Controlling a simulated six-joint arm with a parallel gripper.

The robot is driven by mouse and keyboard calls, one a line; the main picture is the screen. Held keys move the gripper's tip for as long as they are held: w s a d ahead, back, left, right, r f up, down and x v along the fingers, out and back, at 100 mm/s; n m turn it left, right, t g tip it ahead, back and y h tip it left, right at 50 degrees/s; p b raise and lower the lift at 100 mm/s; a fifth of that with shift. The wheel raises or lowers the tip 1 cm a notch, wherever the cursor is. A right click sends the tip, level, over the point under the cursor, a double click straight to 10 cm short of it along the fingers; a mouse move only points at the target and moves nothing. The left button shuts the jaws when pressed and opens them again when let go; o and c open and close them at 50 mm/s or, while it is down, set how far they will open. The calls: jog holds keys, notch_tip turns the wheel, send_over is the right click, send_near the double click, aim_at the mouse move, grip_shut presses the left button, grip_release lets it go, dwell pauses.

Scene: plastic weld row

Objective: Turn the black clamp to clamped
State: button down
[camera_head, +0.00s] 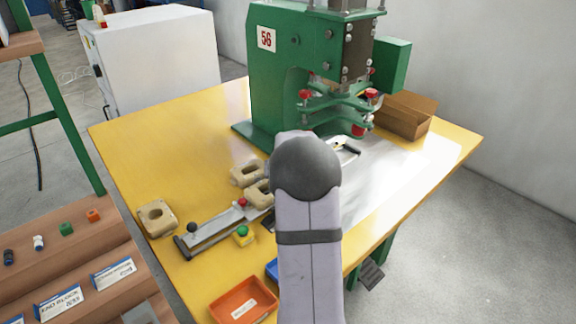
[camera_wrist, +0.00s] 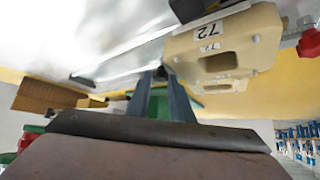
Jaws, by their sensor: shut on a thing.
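My gripper (camera_wrist: 160,76) shows in the wrist view with its two grey fingers closed on a small dark part, which I take to be the black clamp (camera_wrist: 160,71). Most of that part is hidden between the fingertips, so I cannot tell its angle. It is right beside a beige block (camera_wrist: 222,52) labelled 72. In the head view my own arm covers the gripper and what it holds. A metal rail fixture (camera_head: 215,232) with a black knob (camera_head: 192,227) and a red knob lies left of my arm.
A green press (camera_head: 275,85) marked 56 stands at the back of the yellow table (camera_head: 150,130). A cardboard box (camera_head: 405,117) is to its right. Beige blocks (camera_head: 156,217), a green-topped yellow button (camera_head: 243,235) and an orange tray (camera_head: 243,300) lie left of my arm.

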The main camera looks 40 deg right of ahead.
jog(key=shift+s+d+r+n+t+y+p, duration=0.15)
jog(key=shift+r+n+t+y+p, duration=0.35)
jog(key=shift+p, duration=2.6)
jog(key=shift+w+d+r+n+y+p, duration=0.25)
jog(key=shift+n+p, duration=0.45)
jog(key=shift+p, duration=2.35)
jog(key=n+y+p, duration=0.1)
jog(key=p, duration=0.3)
jog(key=n+y+p, duration=0.1)
jog(key=p, duration=0.4)
jog(key=shift+s+d+f+n+t, duration=0.1)
jog(key=shift+s+f+n+t, duration=0.1)
jog(key=shift+f+n+t, duration=0.15)
jog(key=n+p, duration=0.1)
jog(key=n+y+p, duration=0.1)
jog(key=p, duration=0.1)
jog(key=shift+d+f+t+y, duration=0.1)
jog(key=shift+d+t+y, duration=0.05)
jog(key=shift+t+y, duration=0.15)
jog(key=shift+d+f+n+y, duration=0.15)
jog(key=shift+n+y, duration=0.3)
jog(key=shift+n, duration=0.1)
jog(key=shift+d+f+n+y+b, duration=0.1)
jog(key=shift+n+y+b, duration=0.55)
jog(key=shift+b, duration=0.35)
jog(key=shift+n+b, duration=0.35)
jog(key=shift+b, duration=0.05)
jog(key=shift+y, duration=0.25)
